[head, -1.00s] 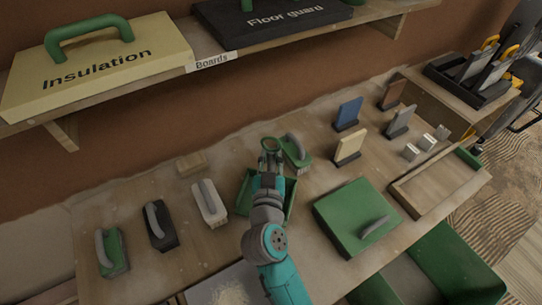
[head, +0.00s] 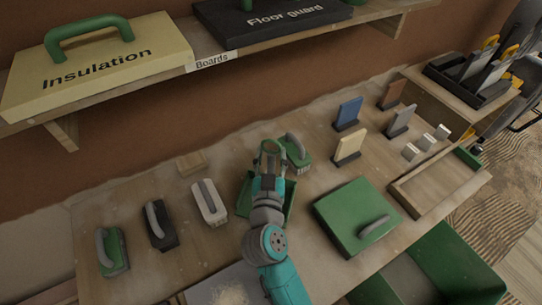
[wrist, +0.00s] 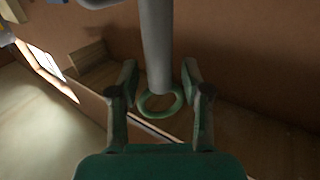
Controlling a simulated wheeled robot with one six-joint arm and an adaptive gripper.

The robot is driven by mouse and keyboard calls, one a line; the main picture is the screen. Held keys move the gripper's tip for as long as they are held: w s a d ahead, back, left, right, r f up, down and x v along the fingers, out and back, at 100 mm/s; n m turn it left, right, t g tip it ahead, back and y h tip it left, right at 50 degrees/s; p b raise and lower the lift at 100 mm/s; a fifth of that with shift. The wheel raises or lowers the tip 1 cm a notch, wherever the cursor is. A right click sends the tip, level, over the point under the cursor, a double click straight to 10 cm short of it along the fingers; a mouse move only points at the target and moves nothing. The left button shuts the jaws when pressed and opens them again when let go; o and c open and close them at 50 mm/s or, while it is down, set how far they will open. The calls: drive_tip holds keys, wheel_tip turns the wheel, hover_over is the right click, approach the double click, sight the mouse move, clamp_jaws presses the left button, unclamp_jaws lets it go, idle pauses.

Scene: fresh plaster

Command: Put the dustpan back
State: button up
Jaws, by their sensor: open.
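The green dustpan (head: 245,196) lies at the middle of the bench, with its pan partly hidden under my arm in the head view. In the wrist view a grey shaft (wrist: 157,45) ending in a green ring (wrist: 161,104) looks like its handle; where it joins the pan is not visible. My gripper (head: 270,152) is over the back of the pan near the wall. In the wrist view my gripper (wrist: 160,78) is open, with one finger on each side of the shaft and gaps on both sides.
A green brush (head: 296,152) stands close right of my gripper. A white brush (head: 209,203), a black brush (head: 160,226) and another green brush (head: 113,252) stand left. A green lidded box (head: 357,218) and a wooden tray (head: 440,182) are right. The boards shelf (head: 217,62) overhangs behind.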

drive_tip(key=s, duration=1.2)
drive_tip(key=shift+d, duration=0.2)
drive_tip(key=s+d+m+t+h, duration=0.1)
drive_tip(key=s+d+t, duration=0.1)
drive_tip(key=s+d, duration=0.5)
drive_tip(key=s+d+t+h, duration=0.1)
drive_tip(key=s+d, duration=0.2)
drive_tip(key=d, duration=0.8)
drive_tip(key=s+d+f+g, duration=0.1)
drive_tip(key=s+f+g, duration=0.2)
drive_tip(key=s, duration=0.7)
drive_tip(key=s+d+f+g+y, duration=0.1)
drive_tip(key=s+d+f+g, duration=0.1)
drive_tip(key=s, duration=0.7)
wheel_tip(320, 180, down, 2)
drive_tip(key=shift+s+d+n+g+y, duration=0.3)
drive_tip(key=shift+s+n+g, duration=0.1)
drive_tip(key=shift+g, duration=0.2)
